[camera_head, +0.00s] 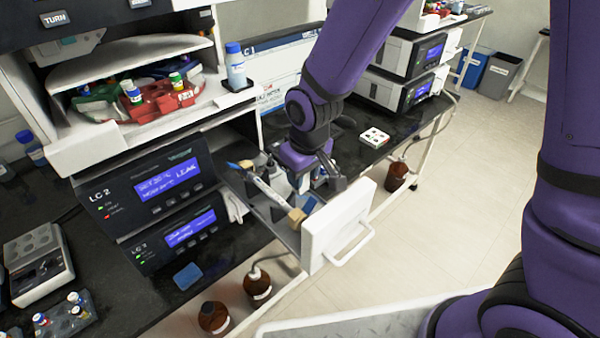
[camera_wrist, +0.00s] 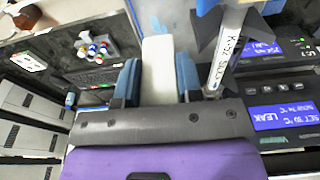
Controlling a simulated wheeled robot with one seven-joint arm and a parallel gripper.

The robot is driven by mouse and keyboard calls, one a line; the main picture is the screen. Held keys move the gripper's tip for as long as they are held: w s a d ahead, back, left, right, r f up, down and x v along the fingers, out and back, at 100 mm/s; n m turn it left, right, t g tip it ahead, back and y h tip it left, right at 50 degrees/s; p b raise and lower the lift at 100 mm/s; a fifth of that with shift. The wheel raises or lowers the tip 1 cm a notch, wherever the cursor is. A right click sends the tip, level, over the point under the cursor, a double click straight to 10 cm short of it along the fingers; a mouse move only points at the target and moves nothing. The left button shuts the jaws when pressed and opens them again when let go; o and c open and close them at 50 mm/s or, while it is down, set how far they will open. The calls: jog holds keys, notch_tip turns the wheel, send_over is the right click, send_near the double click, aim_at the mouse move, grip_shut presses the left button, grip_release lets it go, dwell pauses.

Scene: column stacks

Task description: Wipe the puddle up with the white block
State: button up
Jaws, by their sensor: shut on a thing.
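My gripper (camera_head: 318,178) reaches down into an open drawer (camera_head: 290,240) that juts from the instrument stack. In the wrist view my gripper (camera_wrist: 157,82) has its two blue-padded fingers shut on the white block (camera_wrist: 158,65), which sticks out beyond the fingertips. A small light blue patch (camera_wrist: 157,24), perhaps the puddle, shows at the block's far end. I cannot tell whether the block touches it. In the head view the block and puddle are mostly hidden by my gripper and the drawer's contents.
A labelled column (camera_wrist: 227,50) lies close beside my gripper, held across the drawer (camera_head: 270,190). The drawer's white front (camera_head: 335,228) stands upright with a handle. The LC 2 unit (camera_head: 160,190) shows a LEAK message. A blue pad (camera_head: 187,276) lies on the dark bench. Brown bottles (camera_head: 257,284) stand below.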

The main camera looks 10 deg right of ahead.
jog(key=shift+s+d+f, duration=0.2)
jog(key=shift+s+d, duration=0.1)
jog(key=shift+s, duration=0.2)
jog(key=shift+s+d+f, duration=0.2)
jog(key=shift+s+d, duration=0.1)
jog(key=shift+s, duration=0.2)
jog(key=shift+w+a, duration=0.1)
jog(key=shift+w, duration=0.05)
jog(key=shift+w+a+r, duration=0.2)
jog(key=shift+w+a, duration=0.1)
jog(key=shift+w, duration=0.2)
jog(key=shift+w, duration=0.1)
jog(key=shift+w+a+r, duration=0.15)
jog(key=shift+w+a, duration=0.2)
jog(key=shift+w, duration=0.2)
jog(key=shift+w+a+r, duration=0.1)
jog(key=shift+w+a, duration=0.25)
jog(key=shift+w, duration=0.15)
notch_tip(320, 180, up, 9)
